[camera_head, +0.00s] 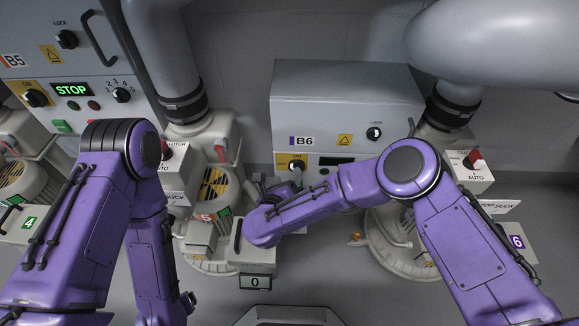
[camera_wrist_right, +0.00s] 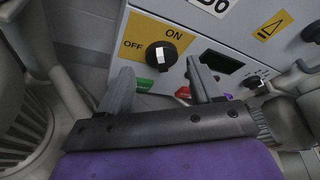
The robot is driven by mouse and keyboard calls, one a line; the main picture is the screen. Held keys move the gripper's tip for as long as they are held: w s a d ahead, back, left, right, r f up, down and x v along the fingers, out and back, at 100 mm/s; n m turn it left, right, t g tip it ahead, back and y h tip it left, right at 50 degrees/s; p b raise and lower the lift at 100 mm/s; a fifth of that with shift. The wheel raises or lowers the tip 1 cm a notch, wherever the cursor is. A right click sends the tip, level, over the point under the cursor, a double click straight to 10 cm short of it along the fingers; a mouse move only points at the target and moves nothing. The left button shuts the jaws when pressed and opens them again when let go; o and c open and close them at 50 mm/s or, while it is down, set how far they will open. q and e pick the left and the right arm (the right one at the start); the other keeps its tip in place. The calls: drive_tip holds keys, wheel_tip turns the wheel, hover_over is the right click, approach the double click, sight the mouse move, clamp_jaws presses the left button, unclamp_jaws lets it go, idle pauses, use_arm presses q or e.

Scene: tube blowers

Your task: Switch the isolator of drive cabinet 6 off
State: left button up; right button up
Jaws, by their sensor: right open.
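Drive cabinet B6 (camera_head: 345,100) stands at the back, right of centre. Its isolator (camera_head: 297,164) is a black rotary knob on a yellow plate, partly hidden by my right gripper in the head view. In the right wrist view the isolator knob (camera_wrist_right: 150,52) shows clearly, with ON at its upper right and OFF at its left. I cannot tell surely which label the white-marked knob points to. My right gripper (camera_head: 277,188) is open just in front of the cabinet. In the wrist view its fingers (camera_wrist_right: 158,68) stand apart below the knob, apparently empty. My left gripper is out of view.
The cabinet's dark display (camera_wrist_right: 221,61) and a green button (camera_wrist_right: 144,84) are close to my right fingers. Cabinet B5 (camera_head: 60,70) at the left shows STOP. Blower units with pipes stand on both sides of B6, including a clutch box (camera_head: 470,170).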

drive_tip(key=v, duration=0.4)
drive_tip(key=shift+s+a+r+p, duration=0.1)
drive_tip(key=shift+s+p, duration=0.25)
drive_tip(key=shift+p, duration=0.05)
